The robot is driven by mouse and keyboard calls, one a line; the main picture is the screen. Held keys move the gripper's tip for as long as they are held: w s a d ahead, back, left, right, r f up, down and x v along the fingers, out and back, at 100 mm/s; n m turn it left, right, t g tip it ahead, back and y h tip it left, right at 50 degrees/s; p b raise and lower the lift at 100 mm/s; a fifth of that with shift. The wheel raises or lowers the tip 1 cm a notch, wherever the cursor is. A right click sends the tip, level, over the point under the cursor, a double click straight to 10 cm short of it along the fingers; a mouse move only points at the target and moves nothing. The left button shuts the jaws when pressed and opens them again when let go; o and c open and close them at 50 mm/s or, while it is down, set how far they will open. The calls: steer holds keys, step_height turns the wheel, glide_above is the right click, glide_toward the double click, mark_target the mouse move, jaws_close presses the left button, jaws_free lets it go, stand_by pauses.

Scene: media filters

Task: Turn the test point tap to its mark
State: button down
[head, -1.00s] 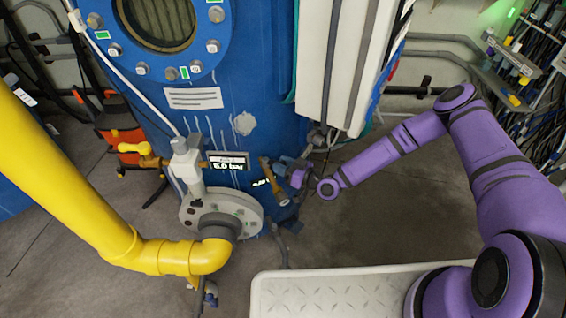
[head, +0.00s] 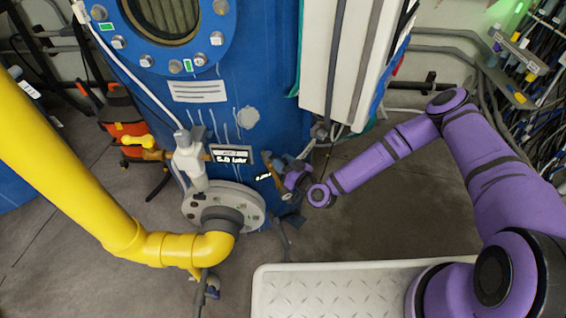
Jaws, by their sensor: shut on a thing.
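The brass-coloured part that looks like the test point tap (head: 267,162) is on the lower right of the blue tank, right of the small display. My gripper (head: 283,169) is at it, coming from the right, and its jaws are shut on the tap. The fingers and most of the grip are small and partly hidden, so the tap's exact angle cannot be told. A small white marking (head: 263,177) shows just below left of the tap. I cannot tell whether it is the tap's mark.
A display (head: 231,155) reading in bar is left of the tap, above a grey flange (head: 245,207). A yellow pipe (head: 85,185) runs across the left. A white cabinet (head: 350,60) hangs above my forearm. A pale tread plate (head: 330,290) is in front; dark floor lies between.

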steer(key=c, duration=0.8)
jaws_free()
steer(key=shift+o, duration=0.2)
steer(key=v, duration=1)
steer(key=shift+s+d, duration=0.25)
steer(key=shift+s, duration=0.05)
